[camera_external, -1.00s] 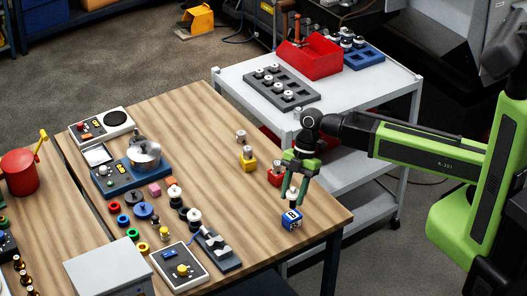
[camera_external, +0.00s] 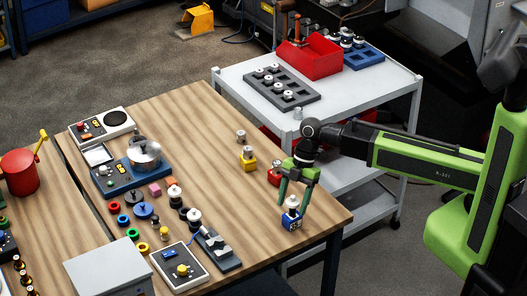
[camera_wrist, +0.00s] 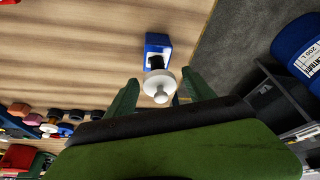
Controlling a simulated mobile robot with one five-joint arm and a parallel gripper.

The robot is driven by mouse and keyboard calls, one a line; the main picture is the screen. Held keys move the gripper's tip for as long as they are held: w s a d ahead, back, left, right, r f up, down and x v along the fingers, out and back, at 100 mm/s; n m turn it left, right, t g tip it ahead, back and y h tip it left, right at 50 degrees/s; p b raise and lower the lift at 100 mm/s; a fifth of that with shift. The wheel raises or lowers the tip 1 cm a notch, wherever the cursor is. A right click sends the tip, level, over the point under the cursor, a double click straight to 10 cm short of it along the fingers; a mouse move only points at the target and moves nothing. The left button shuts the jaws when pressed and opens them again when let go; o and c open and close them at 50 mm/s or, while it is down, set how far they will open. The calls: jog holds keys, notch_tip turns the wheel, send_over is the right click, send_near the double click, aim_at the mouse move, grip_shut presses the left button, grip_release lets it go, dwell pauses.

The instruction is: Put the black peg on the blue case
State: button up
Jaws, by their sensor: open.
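The blue case (camera_external: 292,224) stands near the right front corner of the wooden table. The black peg with its white knob (camera_external: 292,201) is upright at the top of the blue case. In the wrist view, the black part of the peg (camera_wrist: 156,62) meets the blue case (camera_wrist: 154,42), with the white knob (camera_wrist: 160,88) towards me. How deep the peg sits cannot be told. My gripper (camera_external: 291,208) points down with its fingers apart, one on either side of the peg. The wrist view also shows my gripper (camera_wrist: 160,76) open, with gaps beside the knob.
A yellow case (camera_external: 249,164) and a red case (camera_external: 273,179), each with a peg, stand behind. Small parts and a dark grey fixture (camera_external: 222,251) are to the left. The table's right edge is close. A white cart (camera_external: 345,93) stands beyond.

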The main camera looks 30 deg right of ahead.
jog(key=shift+r+p, duration=0.5)
jog(key=shift+r, duration=0.05)
jog(key=p+v, duration=1)
jog(key=v, duration=0.1)
jog(key=shift+d, duration=0.2)
jog(key=shift+r, duration=0.1)
jog(key=w+d+f+m+t+h, duration=0.1)
jog(key=w+d+m+h, duration=0.1)
jog(key=d+m, duration=0.9)
jog(key=w+d+m+h, duration=0.2)
jog(key=d+m, duration=0.9)
jog(key=d, duration=1.4)
jog(key=shift+w+f+m+t, duration=0.3)
jog(key=shift+w+f+t, duration=0.05)
jog(key=shift+f+t, duration=0.05)
notch_tip(320, 180, down, 10)
jog(key=b, duration=0.9)
jog(key=shift+r, duration=0.2)
